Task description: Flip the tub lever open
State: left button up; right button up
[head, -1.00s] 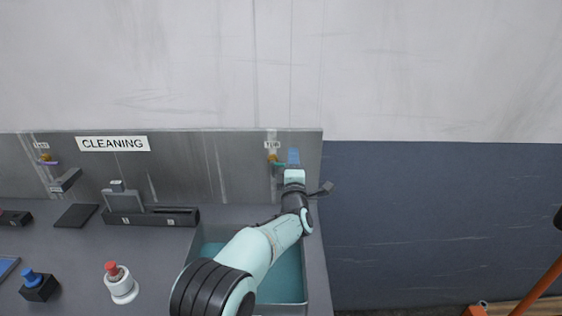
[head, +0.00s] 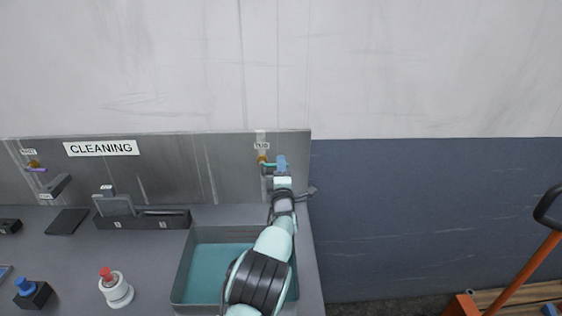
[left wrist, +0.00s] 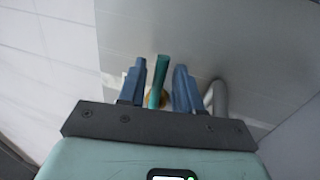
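The tub lever (left wrist: 158,82) is a teal handle on an orange-brown mount, on the grey back panel under the small TUB label (head: 261,146). It also shows in the head view (head: 268,166), just left of my fingers. My left gripper (head: 281,163) is up at the panel beside it. In the left wrist view my left gripper (left wrist: 160,84) is open, with its two blue fingers apart and the lever between them. I cannot tell whether a finger touches the lever. The grey tub (head: 183,270), with teal inside, is below, partly hidden by my arm. My right gripper is not in view.
A grey pipe (left wrist: 220,98) is right of the fingers in the left wrist view. A dark rack (head: 145,220), a red-topped white container (head: 116,290) and a blue-topped dark block (head: 33,292) stand left of the tub. An orange-handled cart (head: 525,270) is at the right.

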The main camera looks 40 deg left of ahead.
pick_arm(q)
jog(key=shift+w+a+r, duration=0.15)
jog(key=shift+w+a, duration=0.2)
